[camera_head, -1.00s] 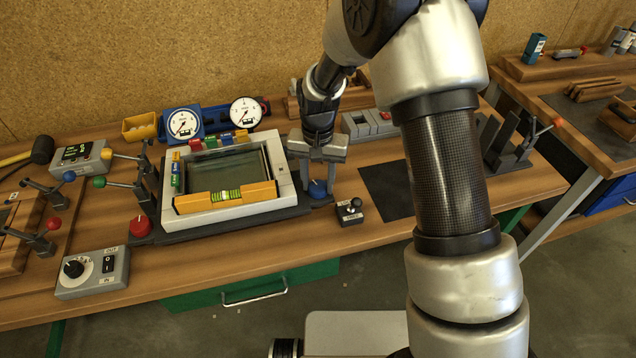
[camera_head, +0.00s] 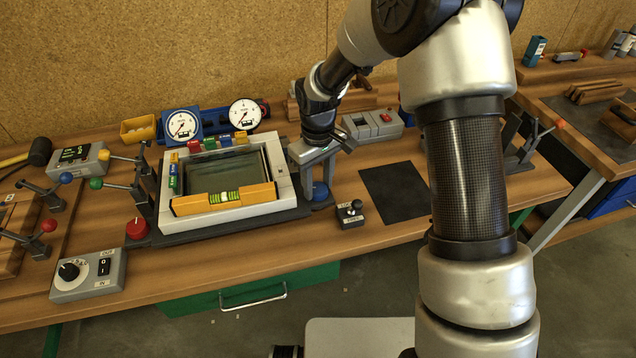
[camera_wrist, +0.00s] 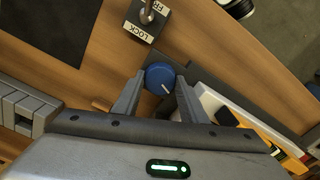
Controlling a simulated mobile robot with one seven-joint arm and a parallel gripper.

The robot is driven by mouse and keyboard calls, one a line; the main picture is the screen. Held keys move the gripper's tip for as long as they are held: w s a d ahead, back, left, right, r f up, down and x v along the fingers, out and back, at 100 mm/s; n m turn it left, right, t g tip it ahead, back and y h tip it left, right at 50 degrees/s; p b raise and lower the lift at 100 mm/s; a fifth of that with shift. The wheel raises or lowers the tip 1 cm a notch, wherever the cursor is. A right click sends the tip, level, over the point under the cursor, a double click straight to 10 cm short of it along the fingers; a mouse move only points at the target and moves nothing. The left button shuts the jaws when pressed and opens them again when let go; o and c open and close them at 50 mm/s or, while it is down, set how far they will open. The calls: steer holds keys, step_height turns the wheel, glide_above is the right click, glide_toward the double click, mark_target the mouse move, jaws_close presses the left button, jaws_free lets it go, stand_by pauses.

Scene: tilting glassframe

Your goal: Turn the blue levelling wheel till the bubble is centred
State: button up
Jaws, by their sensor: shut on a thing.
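The blue levelling wheel (camera_head: 320,191) sits at the right corner of the glass frame's dark base. In the wrist view the blue wheel (camera_wrist: 160,77) with its white mark is between the two fingers of my gripper (camera_wrist: 158,88), which is shut on it. My gripper (camera_head: 318,178) also shows from above in the head view, partly covering the wheel. The yellow spirit level (camera_head: 224,198) lies along the front of the white frame (camera_head: 285,185). Its green vial (camera_head: 224,197) shows, but the bubble's exact place is too small to tell.
A lock lever box (camera_head: 350,213) stands just right of the wheel, and a red knob (camera_head: 137,228) is at the frame's left corner. Two dials (camera_head: 243,114) stand behind the frame. A dark mat (camera_head: 394,188) on the right is clear.

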mark_target(318, 188)
steer(key=shift+n, duration=0.6)
steer(key=o, duration=1.1)
steer(key=shift+c, duration=0.2)
steer(key=shift+r, duration=0.1)
step_height(318, 188, up, 17)
steer(key=shift+r+p, duration=0.15)
steer(key=shift+p, duration=0.2)
